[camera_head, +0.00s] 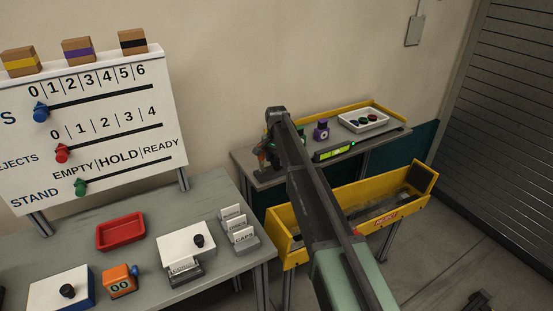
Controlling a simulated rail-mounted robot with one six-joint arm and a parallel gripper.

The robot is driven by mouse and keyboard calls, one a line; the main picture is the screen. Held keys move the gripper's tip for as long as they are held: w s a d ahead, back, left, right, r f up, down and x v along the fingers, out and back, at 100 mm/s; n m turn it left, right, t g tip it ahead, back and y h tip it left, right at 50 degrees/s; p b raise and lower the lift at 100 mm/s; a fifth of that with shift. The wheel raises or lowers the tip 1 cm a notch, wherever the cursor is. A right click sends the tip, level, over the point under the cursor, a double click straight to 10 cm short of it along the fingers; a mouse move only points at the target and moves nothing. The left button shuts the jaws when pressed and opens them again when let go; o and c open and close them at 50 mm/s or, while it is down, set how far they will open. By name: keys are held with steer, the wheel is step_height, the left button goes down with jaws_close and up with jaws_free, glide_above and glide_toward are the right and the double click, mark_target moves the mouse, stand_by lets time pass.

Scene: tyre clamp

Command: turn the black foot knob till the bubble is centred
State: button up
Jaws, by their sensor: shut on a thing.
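A spirit level (334,151) with a bright yellow-green vial lies on the grey bench at the back. A small green light shows near its right end. The bubble is too small to place at this distance. My arm (310,205) reaches from the lower middle up to the left part of that bench and covers part of it. My gripper cannot be made out and seems hidden behind my arm. I cannot pick out the black foot knob or see whether it is touched.
Beside the level stand a purple block (321,130) and a white tray (363,120) of coloured discs. A yellow bin (400,207) stands in front of the back bench. The near table (150,210) holds a red tray (121,231) and boxes with black knobs.

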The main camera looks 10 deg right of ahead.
mark_target(276, 157)
steer(key=shift+n, duration=0.3)
steer(key=o, duration=0.9)
step_height(276, 157, up, 11)
steer(key=p, duration=1)
steer(key=shift+f+p, duration=0.1)
steer(key=shift+p, duration=0.3)
